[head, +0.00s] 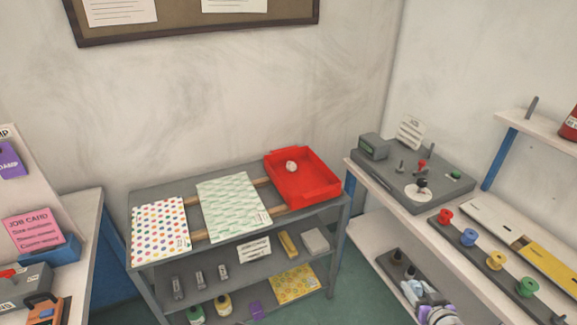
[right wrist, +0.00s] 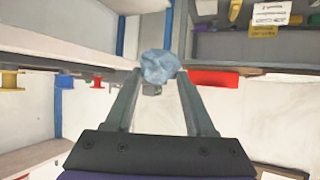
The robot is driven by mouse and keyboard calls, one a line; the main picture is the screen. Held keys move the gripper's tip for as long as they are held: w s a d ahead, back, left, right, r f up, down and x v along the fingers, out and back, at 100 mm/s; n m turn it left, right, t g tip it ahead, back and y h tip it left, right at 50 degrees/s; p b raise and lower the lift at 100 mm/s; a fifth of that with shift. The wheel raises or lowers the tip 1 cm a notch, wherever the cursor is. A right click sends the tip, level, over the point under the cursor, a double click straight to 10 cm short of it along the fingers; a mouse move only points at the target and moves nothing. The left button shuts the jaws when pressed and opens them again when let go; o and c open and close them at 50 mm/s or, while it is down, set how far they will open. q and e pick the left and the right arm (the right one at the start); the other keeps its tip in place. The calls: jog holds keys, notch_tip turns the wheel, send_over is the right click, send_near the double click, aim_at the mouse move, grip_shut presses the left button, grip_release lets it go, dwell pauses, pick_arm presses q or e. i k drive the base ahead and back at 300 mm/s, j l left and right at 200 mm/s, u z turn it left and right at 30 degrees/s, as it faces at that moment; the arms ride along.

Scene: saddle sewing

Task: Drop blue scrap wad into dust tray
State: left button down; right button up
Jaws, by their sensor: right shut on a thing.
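The blue scrap wad (right wrist: 160,66) is a crumpled pale-blue lump between the fingertips of my right gripper (right wrist: 160,76) in the right wrist view. My right gripper (head: 430,300) also shows at the lower right of the head view, in front of the right-hand bench and low beside its shelf. The dust tray appears to be the red open tray (head: 305,188) on the right end of the grey rack's top. A small whitish wad (head: 291,166) lies in it. My right gripper is well apart from the tray. My left gripper is out of view.
Dotted (head: 160,222) and green-patterned (head: 232,205) sheets lie left of the tray on the grey rack (head: 345,205). The right bench holds a grey machine (head: 425,180) and several coloured spools (head: 468,237). Green floor (head: 350,270) lies open between rack and bench.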

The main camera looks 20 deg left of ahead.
aim_at(300, 175)
jog(key=i+l+u, duration=0.7)
jog(key=i, duration=0.2)
jog(key=j, duration=0.1)
